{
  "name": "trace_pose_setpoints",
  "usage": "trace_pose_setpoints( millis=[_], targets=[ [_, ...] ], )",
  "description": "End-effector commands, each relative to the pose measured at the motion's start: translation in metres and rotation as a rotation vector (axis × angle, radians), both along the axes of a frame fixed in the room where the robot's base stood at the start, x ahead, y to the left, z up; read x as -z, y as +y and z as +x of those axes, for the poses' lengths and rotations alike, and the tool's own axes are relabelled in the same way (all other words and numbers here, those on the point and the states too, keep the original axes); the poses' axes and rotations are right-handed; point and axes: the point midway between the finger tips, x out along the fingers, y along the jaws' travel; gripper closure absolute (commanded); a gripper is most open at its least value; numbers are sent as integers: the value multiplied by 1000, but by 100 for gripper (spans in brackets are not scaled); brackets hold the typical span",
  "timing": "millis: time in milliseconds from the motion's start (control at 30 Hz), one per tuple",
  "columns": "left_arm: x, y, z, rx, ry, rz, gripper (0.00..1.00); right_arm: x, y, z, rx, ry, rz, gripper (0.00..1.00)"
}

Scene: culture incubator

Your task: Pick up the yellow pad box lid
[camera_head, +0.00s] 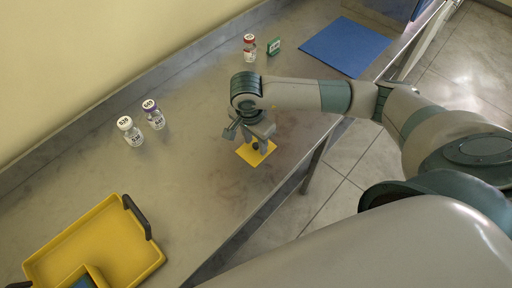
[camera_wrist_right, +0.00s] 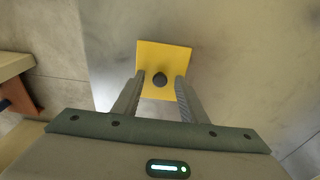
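The yellow pad box lid (camera_head: 256,154) is a flat yellow square with a dark round knob, lying near the front edge of the metal table. It also shows in the right wrist view (camera_wrist_right: 165,58), with the knob (camera_wrist_right: 160,79) near its lower edge there. My right gripper (camera_head: 256,140) is just above the lid, pointing down. In the right wrist view its two fingers (camera_wrist_right: 160,82) are apart, one on each side of the knob, with gaps between. Whether the fingertips reach knob height I cannot tell. My left gripper is not in view.
A yellow tray (camera_head: 148,262) with dark handles stands at the lower left. Two labelled vials (camera_head: 130,131) (camera_head: 153,115) stand to the left. Table around the lid is clear.

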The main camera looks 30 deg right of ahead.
Motion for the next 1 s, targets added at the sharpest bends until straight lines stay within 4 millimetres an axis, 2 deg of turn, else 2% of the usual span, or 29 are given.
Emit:
trace_pose_setpoints(
  millis=[100, 200, 267, 767, 1000],
  targets=[
    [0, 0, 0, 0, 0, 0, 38, 0, 0, 0, 0, 0, 0, 64],
    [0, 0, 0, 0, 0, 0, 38, 0, 0, 0, 0, 0, 0, 88],
    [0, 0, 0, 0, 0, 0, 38, 0, 0, 0, 0, 0, 0, 100],
    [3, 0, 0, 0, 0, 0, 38, -3, 0, 1, 1, -1, 0, 100],
    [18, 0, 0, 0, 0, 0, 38, -25, 0, 1, -1, -5, 1, 100]
  ],
)
